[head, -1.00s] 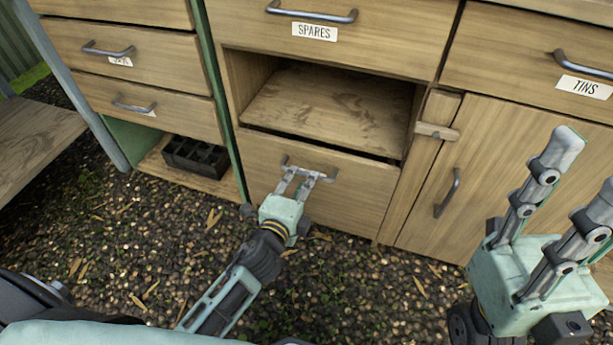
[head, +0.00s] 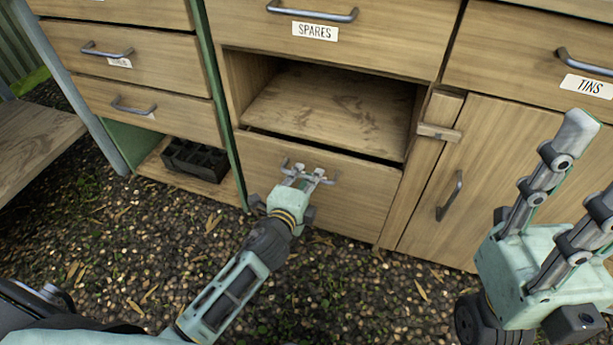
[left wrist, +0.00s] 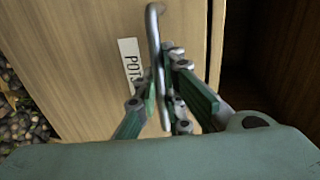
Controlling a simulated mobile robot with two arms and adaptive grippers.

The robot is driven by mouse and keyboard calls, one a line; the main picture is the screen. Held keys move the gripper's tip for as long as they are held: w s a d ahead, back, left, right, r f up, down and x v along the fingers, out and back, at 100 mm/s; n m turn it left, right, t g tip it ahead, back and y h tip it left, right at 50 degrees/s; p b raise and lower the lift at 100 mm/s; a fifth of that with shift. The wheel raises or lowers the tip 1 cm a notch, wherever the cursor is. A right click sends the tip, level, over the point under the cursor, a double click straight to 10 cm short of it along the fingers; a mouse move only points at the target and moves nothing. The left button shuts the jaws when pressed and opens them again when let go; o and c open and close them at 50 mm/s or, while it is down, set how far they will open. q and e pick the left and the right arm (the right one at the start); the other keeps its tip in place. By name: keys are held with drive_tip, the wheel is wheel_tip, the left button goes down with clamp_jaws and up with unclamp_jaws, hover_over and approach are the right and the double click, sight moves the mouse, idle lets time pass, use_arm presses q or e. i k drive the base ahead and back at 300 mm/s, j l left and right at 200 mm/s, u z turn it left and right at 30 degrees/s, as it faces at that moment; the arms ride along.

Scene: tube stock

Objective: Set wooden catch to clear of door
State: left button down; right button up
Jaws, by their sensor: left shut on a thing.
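The wooden catch (head: 439,132) is a short bar on the post left of the cupboard door (head: 500,180). It lies nearly level, its right end reaching over the door's left edge near the top. The door looks closed. My left gripper (head: 310,180) is at the metal handle (left wrist: 155,60) of the low drawer labelled POTS. In the left wrist view its fingers (left wrist: 168,100) are shut around that handle. My right gripper (head: 592,160) is at the right, fingers spread and empty, in front of the cupboard door and apart from the catch.
The pots drawer (head: 355,195) sits below an open, empty shelf space (head: 325,105). The SPARES drawer (head: 390,35) is above, and the TINS drawer (head: 500,50) is above the door. A black tray (head: 195,160) lies at lower left. Gravel ground (head: 150,250) in front is clear.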

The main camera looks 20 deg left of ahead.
sight(451, 135)
drive_tip(key=k, duration=1.05)
